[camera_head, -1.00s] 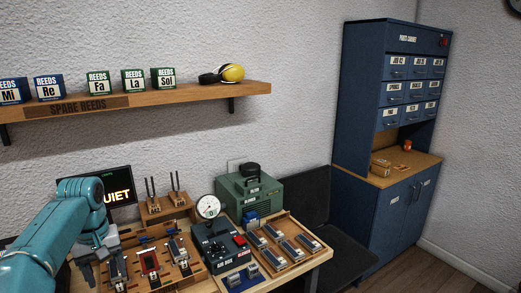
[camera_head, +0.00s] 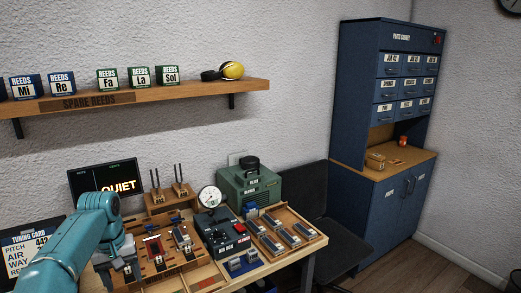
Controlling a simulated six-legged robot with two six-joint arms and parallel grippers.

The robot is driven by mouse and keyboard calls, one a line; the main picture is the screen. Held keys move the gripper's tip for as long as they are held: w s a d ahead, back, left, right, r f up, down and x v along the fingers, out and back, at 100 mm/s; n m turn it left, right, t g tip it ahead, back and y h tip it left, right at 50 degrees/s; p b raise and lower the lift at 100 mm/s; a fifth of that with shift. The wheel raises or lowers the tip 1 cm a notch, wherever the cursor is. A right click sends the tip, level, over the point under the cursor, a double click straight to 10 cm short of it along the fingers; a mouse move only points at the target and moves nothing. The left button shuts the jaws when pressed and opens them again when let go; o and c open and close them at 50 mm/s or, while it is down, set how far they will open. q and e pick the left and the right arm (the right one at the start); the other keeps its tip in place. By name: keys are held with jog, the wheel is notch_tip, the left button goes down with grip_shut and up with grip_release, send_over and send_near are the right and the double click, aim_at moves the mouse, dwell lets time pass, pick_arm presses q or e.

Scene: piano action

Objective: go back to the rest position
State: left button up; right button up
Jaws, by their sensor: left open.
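My left arm comes in from the lower left in teal, and its gripper (camera_head: 107,272) points down at the left end of the wooden action tray (camera_head: 185,275). The jaws are small and partly hidden by the arm, with no object seen between them. A dark reed block sits in the tray close beside the gripper; I cannot tell whether they touch. My right gripper is out of view.
A black air box (camera_head: 222,234), a gauge (camera_head: 209,197), a green machine (camera_head: 247,188) and a tray of several blocks (camera_head: 285,232) crowd the bench. A QUIET screen (camera_head: 103,178) and a tuning card (camera_head: 28,252) stand behind the arm. A shelf (camera_head: 190,93) hangs above.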

pick_arm(q)
jog(key=d+f+m+h, duration=0.1)
jog(key=d+f, duration=0.3)
jog(key=f, duration=0.4)
jog(key=d+f+m, duration=0.1)
jog(key=d+f, duration=0.3)
jog(key=f, duration=0.3)
jog(key=s+d+f+m+h, duration=0.1)
jog(key=s+d+f+h, duration=0.1)
jog(key=s+d+f, duration=0.9)
jog(key=s+f, duration=0.1)
jog(key=s, duration=0.8)
jog(key=s+d+f, duration=0.3)
jog(key=s+f, duration=0.1)
jog(key=s, duration=0.7)
jog(key=shift+m+h, duration=0.3)
jog(key=shift+h, duration=0.1)
